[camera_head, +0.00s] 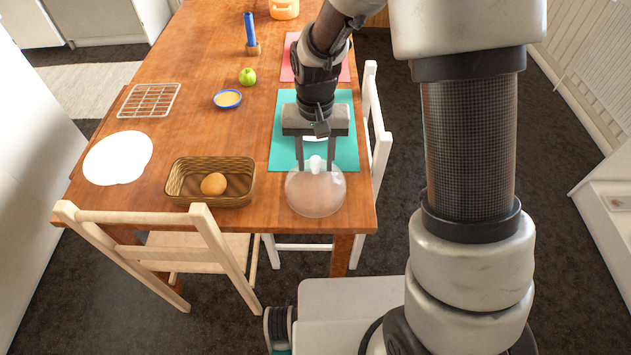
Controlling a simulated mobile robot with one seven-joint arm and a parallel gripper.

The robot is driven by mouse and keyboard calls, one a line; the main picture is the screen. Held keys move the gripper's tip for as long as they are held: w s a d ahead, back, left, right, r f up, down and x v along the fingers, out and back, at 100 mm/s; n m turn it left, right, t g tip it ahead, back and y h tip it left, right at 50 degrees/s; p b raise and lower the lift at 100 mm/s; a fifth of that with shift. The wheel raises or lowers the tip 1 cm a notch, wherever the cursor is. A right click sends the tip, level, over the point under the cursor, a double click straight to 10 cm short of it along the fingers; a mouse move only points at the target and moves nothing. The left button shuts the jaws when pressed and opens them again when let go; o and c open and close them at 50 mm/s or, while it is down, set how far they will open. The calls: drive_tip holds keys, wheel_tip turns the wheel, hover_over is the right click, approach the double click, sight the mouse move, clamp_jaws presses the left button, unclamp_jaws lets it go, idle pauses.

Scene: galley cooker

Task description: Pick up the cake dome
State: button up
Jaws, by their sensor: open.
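The cake dome (315,195) is a clear, frosted-looking dome with a pale knob (316,164) on top. It stands upright near the front right corner of the wooden table (200,60). My gripper (315,168) points down over the dome. It is open, with one finger on each side of the knob as seen from here. I cannot tell whether the fingers touch the knob.
A wicker basket (180,188) with a brown round item (214,184) is left of the dome. A teal mat (283,150) with a partly hidden white plate lies behind it.

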clamp_jaws()
drive_tip(key=shift+r, duration=0.15)
